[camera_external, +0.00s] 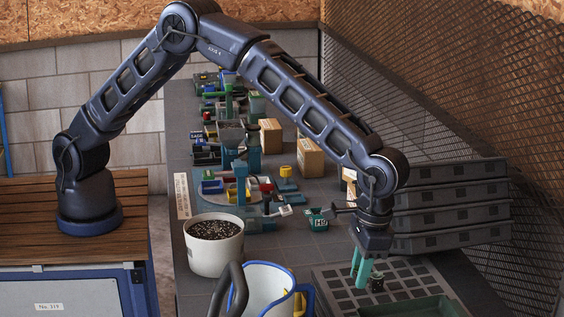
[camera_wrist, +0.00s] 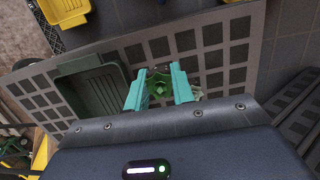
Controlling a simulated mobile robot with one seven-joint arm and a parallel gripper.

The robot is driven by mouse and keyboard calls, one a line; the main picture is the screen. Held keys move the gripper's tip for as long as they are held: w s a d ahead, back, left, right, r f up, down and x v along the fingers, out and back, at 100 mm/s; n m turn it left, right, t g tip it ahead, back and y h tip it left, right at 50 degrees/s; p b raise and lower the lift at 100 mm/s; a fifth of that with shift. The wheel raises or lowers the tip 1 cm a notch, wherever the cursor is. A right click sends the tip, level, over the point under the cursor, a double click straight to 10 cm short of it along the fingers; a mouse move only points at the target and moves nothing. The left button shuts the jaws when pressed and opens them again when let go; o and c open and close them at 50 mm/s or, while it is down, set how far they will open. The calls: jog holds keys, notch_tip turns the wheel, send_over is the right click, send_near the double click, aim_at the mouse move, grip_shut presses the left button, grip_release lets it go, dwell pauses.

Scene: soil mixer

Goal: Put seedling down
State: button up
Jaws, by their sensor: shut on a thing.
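My gripper (camera_external: 364,270), with teal fingers, points down over the dark seedling tray (camera_external: 330,285) at the lower right of the external view. In the wrist view my gripper (camera_wrist: 160,90) is shut on the green seedling (camera_wrist: 160,84), whose leaves show between and beyond the fingers. The small dark pot of the seedling (camera_external: 377,284) shows beside the fingertips in the external view. It is at or just above the tray's grid of square cells; I cannot tell if it touches.
A green bin (camera_external: 415,308) lies at the tray's near side, left of the gripper in the wrist view (camera_wrist: 97,88). A white pot of soil (camera_external: 213,246) and a white jug (camera_external: 262,290) stand to the left. Stacked dark trays (camera_external: 450,215) stand behind on the right.

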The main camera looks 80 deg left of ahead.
aim_at(358, 305)
jog(key=shift+f, duration=2.2)
jog(key=shift+f, duration=0.15)
jog(key=o, duration=1)
jog(key=shift+c, duration=0.2)
